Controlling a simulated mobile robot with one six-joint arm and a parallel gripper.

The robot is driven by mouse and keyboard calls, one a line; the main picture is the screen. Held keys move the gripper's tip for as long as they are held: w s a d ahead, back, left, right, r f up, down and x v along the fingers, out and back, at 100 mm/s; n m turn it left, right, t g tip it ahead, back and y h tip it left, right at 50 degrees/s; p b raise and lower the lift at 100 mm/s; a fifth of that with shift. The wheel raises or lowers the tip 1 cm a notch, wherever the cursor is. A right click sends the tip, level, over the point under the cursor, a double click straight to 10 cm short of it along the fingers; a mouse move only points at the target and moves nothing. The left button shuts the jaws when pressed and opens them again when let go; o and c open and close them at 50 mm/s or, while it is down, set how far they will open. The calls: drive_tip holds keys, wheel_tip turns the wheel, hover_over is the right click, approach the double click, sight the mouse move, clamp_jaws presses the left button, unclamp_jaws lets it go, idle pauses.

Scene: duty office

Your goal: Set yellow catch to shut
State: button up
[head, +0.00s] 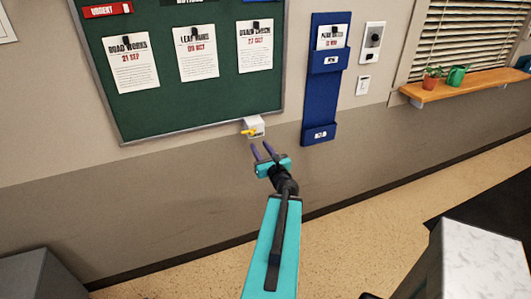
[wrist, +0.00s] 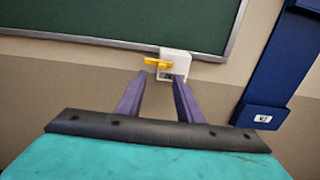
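The yellow catch (head: 249,131) is a small lever on a white block (head: 256,124) at the lower edge of the green notice board. In the wrist view the yellow catch (wrist: 158,63) lies roughly level across the front of the white block (wrist: 176,58), reaching out to its left. A small dark mark sits below it; its text is too small to read. My gripper (head: 262,148) is just below and in front of the block. In the wrist view its two purple fingers (wrist: 160,80) stand apart with nothing between them, and the catch shows beyond their tips, apparently untouched.
The green notice board (head: 180,95) holds several pinned papers. A blue wall rack (head: 321,105) hangs to the right, near the block. The wall below the block is bare.

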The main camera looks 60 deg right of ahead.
drive_tip(key=shift+p+v, duration=2.75)
drive_tip(key=shift+p, duration=1.65)
drive_tip(key=shift+a, duration=0.1)
drive_tip(key=shift+w, duration=0.1)
